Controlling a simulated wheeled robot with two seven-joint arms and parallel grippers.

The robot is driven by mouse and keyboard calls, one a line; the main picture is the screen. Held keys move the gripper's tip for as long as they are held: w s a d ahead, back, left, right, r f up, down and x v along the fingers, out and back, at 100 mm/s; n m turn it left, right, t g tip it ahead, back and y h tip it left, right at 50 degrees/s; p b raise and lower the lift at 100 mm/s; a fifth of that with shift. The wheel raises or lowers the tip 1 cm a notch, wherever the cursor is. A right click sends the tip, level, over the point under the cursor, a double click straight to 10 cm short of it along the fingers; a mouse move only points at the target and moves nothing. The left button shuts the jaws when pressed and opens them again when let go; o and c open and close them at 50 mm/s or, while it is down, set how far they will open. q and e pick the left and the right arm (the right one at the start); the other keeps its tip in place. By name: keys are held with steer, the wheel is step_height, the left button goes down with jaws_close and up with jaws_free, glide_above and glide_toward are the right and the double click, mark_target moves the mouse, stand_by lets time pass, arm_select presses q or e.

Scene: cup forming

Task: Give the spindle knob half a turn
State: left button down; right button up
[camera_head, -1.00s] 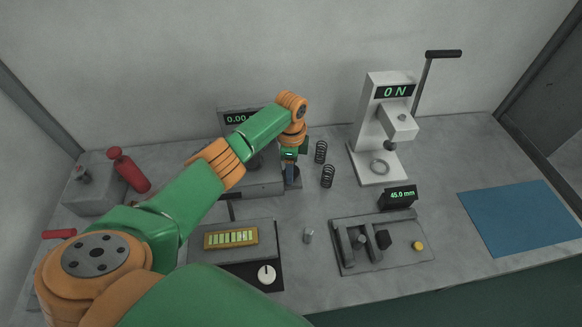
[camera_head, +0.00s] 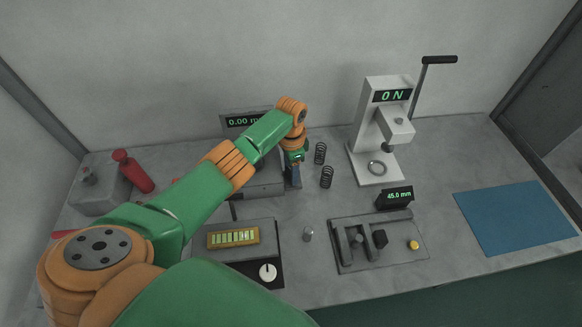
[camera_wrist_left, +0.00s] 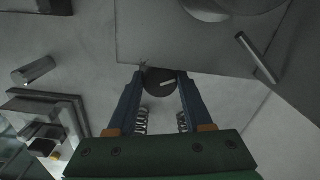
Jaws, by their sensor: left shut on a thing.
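The spindle knob (camera_wrist_left: 160,82) is dark and round with a pale mark across its face. In the left wrist view it sits between the fingertips of my left gripper (camera_wrist_left: 160,84), which is shut on it. In the head view my left gripper (camera_head: 295,174) points down at the right side of the grey machine (camera_head: 264,188) with the 0.00 display (camera_head: 240,121); the knob is hidden there behind my gripper. My arm covers part of this machine. My right gripper is not in view.
Two dark coil springs (camera_head: 320,153) stand close to the right of my left gripper. A white press (camera_head: 368,125) reading 0 N stands further right. The blue mat (camera_head: 515,217) is clear.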

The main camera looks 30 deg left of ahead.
arm_select(q)
steer(key=shift+n, duration=0.4)
steer(key=shift+c, duration=1.5)
jaws_free()
steer(key=shift+r, duration=0.1)
step_height(320, 180, up, 7)
steer(key=shift+p, duration=0.8)
